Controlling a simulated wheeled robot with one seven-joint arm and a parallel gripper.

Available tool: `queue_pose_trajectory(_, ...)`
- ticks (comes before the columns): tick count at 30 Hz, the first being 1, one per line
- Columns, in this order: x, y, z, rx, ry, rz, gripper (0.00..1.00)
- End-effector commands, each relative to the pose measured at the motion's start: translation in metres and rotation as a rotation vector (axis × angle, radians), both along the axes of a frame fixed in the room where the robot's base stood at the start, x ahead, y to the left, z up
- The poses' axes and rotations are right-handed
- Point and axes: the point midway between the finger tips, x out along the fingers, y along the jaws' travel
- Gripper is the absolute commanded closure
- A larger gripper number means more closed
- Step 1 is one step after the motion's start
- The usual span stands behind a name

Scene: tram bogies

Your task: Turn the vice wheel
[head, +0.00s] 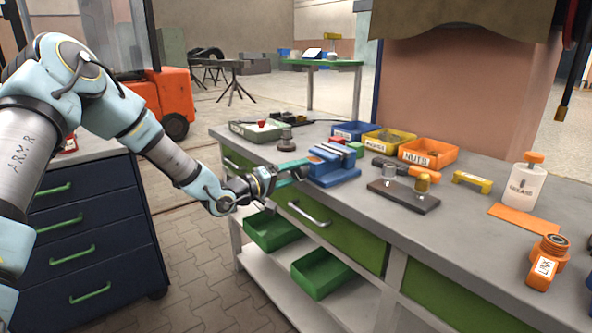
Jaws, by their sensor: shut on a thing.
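My gripper (299,171) reaches in from the left at the bench's front edge. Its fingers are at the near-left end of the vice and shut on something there. The vice wheel cannot be made out in this view; the fingers cover the spot where they grip, so the wheel's angle does not show.
Blue, yellow and orange "NUTS" (428,151) bins stand behind the vice. A dark board (403,197) with small metal parts lies to its right, beside an orange-handled tool. Green drawers are below.

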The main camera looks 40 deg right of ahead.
Motion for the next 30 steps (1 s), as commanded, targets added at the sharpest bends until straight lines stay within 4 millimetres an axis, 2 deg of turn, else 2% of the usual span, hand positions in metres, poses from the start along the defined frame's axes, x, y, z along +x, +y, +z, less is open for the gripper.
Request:
queue_pose_trajectory(15,-0.0006,0.0004,-0.0018,0.004,0.018,-0.001,0.90)
queue_pose_trajectory(16,-0.0005,0.0005,-0.0018,0.004,0.018,-0.001,0.31)
queue_pose_trajectory(23,-0.0002,0.0002,-0.0009,0.002,0.017,-0.001,0.05)
queue_pose_trajectory(30,0.0001,0.0005,-0.0004,0.002,0.016,0.000,0.04)
